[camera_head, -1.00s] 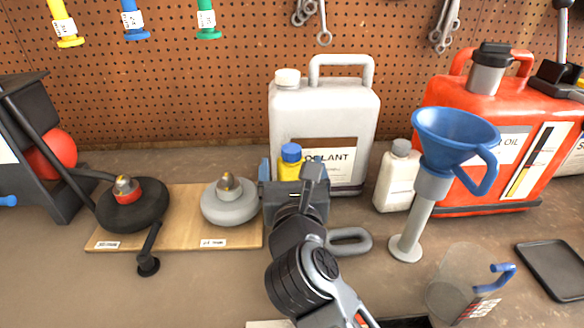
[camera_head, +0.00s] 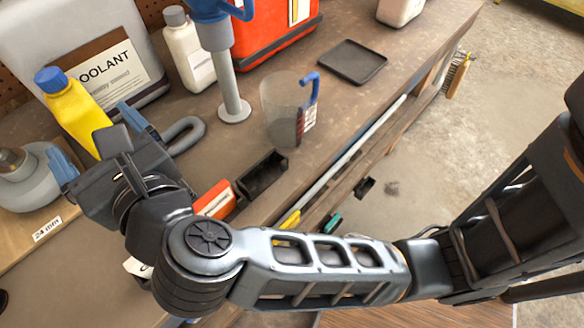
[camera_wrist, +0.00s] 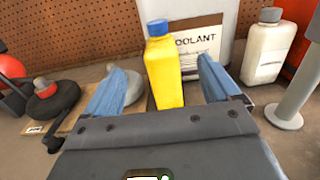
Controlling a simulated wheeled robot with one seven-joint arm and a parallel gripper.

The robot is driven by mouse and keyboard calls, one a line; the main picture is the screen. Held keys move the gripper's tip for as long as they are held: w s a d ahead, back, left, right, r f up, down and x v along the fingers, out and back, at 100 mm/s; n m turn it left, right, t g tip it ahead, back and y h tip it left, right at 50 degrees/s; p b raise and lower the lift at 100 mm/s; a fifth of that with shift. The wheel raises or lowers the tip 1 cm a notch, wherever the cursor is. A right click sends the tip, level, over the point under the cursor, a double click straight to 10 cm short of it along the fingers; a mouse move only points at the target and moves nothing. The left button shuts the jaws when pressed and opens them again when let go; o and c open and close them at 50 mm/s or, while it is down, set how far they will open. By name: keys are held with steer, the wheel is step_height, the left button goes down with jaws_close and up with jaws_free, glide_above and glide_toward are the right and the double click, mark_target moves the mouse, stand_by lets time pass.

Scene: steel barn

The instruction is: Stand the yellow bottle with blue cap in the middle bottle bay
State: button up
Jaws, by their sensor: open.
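The yellow bottle with blue cap (camera_head: 76,112) stands upright on the bench in front of the coolant jug; it also shows in the wrist view (camera_wrist: 165,78). My gripper (camera_head: 98,142) is open with its blue fingers spread. In the wrist view, the bottle stands upright beyond the palm, framed by the left and right fingers (camera_wrist: 160,76), with a visible gap on each side. The bottle's lower part is hidden by the gripper. I cannot make out which place is the middle bottle bay.
The coolant jug (camera_head: 75,35) is close behind the bottle, and a white bottle (camera_head: 190,52) is to its right. A blue funnel's stand (camera_head: 232,90), a clear jug (camera_head: 280,110), a black open box (camera_head: 262,180) and a black tray (camera_head: 352,61) occupy the bench.

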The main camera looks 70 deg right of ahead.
steer(key=s+d+n+t, duration=0.2)
steer(key=s+d+n, duration=0.2)
steer(key=s+n, duration=0.35)
steer(key=s+d+n+t, duration=0.1)
steer(key=s+d+n, duration=0.3)
steer(key=s+n, duration=0.4)
steer(key=s+f+n+g+y, duration=0.2)
steer(key=s+n, duration=0.6)
steer(key=n, duration=0.4)
steer(key=s+a+f+n+g+y, duration=0.1)
steer(key=s+f+n+g+y, duration=0.2)
steer(key=n, duration=0.9)
steer(key=s+f+y, duration=0.1)
steer(key=s+f, duration=0.2)
steer(key=s, duration=0.2)
steer(key=shift+f, duration=0.35)
steer(key=shift+n, duration=0.25)
